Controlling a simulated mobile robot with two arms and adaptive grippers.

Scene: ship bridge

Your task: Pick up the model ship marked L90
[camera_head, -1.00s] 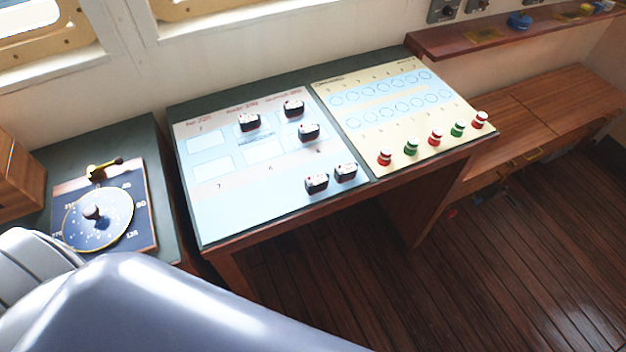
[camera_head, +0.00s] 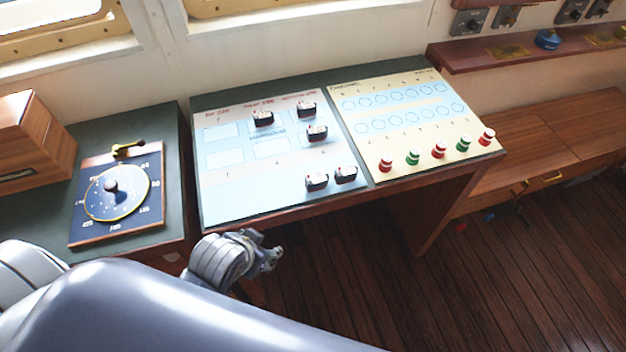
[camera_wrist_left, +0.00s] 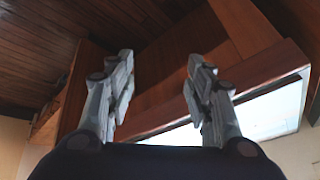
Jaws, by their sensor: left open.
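Several small dark model ships with white tops stand on the light blue harbour board (camera_head: 235,205). One ship (camera_head: 263,118) is at the back middle, one (camera_head: 307,109) at the back right and one (camera_head: 317,133) below that. Two more ships, a left one (camera_head: 317,182) and a right one (camera_head: 346,174), stand close together near the front edge. Their markings are too small to read, so I cannot tell which is L90. My left gripper (camera_head: 272,256) is low in front of the table edge, apart from the ships. In the left wrist view its fingers (camera_wrist_left: 158,90) are spread and empty.
A cream board (camera_head: 400,115) with a row of red and green buoy-like pieces (camera_head: 439,150) lies to the right. A dial panel (camera_head: 117,195) and a wooden box (camera_head: 35,143) stand on the left counter. The table's front edge (camera_head: 290,215) lies beside my gripper.

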